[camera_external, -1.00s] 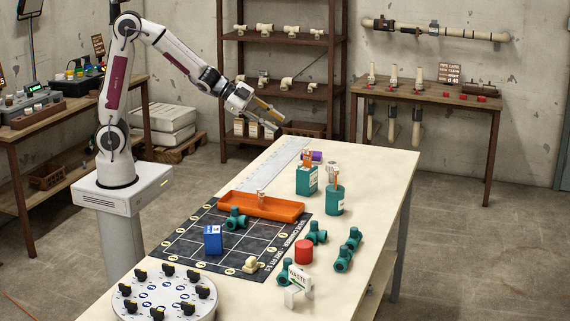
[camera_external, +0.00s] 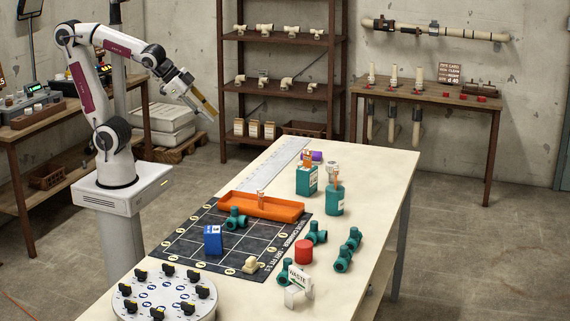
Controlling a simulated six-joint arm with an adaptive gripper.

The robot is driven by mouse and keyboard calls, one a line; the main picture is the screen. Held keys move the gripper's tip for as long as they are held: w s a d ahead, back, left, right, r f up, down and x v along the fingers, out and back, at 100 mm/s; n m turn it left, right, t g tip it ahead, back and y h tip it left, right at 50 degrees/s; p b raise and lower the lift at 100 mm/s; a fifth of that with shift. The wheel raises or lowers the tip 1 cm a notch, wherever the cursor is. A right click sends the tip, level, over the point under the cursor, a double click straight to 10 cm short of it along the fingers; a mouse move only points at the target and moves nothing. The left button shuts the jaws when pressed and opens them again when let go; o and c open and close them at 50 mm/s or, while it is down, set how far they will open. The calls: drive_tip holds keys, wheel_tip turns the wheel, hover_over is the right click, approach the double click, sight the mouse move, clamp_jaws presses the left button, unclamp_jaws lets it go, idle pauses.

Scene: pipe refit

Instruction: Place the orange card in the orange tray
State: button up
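The orange tray (camera_external: 285,211) lies on the table, across the far edge of the dark grid mat. A small pale and orange upright piece (camera_external: 261,198) shows at the tray. Small orange pieces stick up from the teal square container (camera_external: 307,179) and the teal round container (camera_external: 334,203) behind the tray; which thing is the orange card I cannot tell. My gripper (camera_external: 210,113) is raised in the air, left of the table's far part and well apart from the tray. A yellowish strip shows along its fingers; whether it is held or part of the gripper is unclear.
On the mat (camera_external: 190,252) stand a blue box (camera_external: 213,240) and a teal fitting (camera_external: 236,218). A red cylinder (camera_external: 304,251), several teal fittings and a waste sign (camera_external: 299,278) are at the right. A round dial plate (camera_external: 160,298) is in front.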

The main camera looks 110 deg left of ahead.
drive_tip(key=s+d+f+g+h, duration=0.2)
drive_tip(key=s+d+h, duration=0.1)
drive_tip(key=s+d, duration=0.7)
drive_tip(key=shift+s+f, duration=0.4)
drive_tip(key=shift+s, duration=0.65)
